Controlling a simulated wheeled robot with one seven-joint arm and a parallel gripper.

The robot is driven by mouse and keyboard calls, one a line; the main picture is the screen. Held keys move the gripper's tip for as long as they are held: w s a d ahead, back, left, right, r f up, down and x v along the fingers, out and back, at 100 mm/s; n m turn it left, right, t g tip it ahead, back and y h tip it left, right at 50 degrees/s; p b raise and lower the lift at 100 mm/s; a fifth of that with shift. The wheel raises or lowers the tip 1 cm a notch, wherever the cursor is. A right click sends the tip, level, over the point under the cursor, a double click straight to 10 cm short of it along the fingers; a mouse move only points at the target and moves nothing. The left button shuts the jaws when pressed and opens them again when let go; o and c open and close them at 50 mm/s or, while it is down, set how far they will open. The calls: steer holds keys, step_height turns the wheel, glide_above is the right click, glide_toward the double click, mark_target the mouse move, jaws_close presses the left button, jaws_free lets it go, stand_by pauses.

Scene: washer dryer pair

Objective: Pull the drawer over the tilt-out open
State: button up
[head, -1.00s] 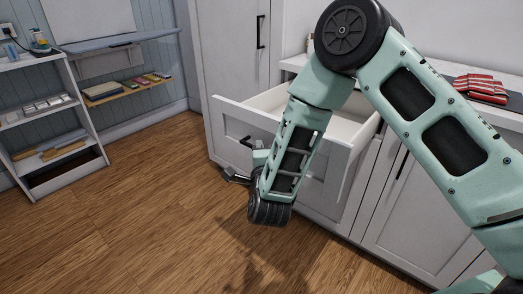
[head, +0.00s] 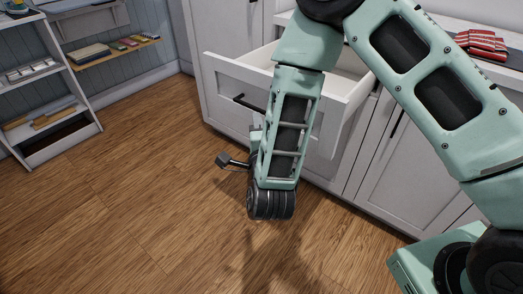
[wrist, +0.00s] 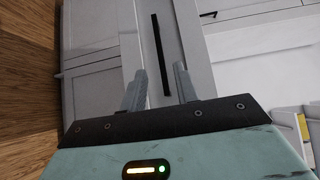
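The white drawer (head: 224,88) stands pulled out from the cabinet in the head view, with its inside (head: 350,66) partly visible behind my arm. Its black bar handle (head: 250,104) is on the front panel, partly covered by my forearm. In the wrist view, the handle (wrist: 160,55) runs lengthwise between and beyond the fingers of my gripper (wrist: 159,75). The two grey fingers are apart, one on each side of the handle's line, with gaps visible. No finger contact with the handle shows. In the head view, my arm hides most of the gripper. The tilt-out under the drawer is largely hidden.
Cabinet doors (head: 405,165) continue right of the drawer, under a counter with red-striped cloth (head: 481,43). A white shelf unit (head: 62,95) stands at the left wall. The wooden floor (head: 130,180) in front is clear.

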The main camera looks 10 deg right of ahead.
steer(key=s+a+b, duration=0.1)
steer(key=s, duration=0.7)
steer(key=shift+s+b, duration=0.25)
steer(key=shift+b, duration=0.05)
steer(key=s+a+n+g+y, duration=0.6)
steer(key=a+n+g, duration=0.4)
steer(key=n, duration=0.5)
steer(key=s+d+r+n+g+h, duration=0.1)
steer(key=s+d+r+n+g, duration=0.25)
steer(key=s+d+n, duration=0.25)
steer(key=s+d+r+n+g+h, duration=0.2)
steer(key=s+d+n+g, duration=0.2)
steer(key=s+d+n, duration=0.2)
step_height(320, 180, up, 18)
steer(key=d+p, duration=0.1)
steer(key=p, duration=1.6)
steer(key=shift+s+d+p, duration=0.15)
steer(key=shift+s+p, duration=0.2)
steer(key=shift+p, duration=0.05)
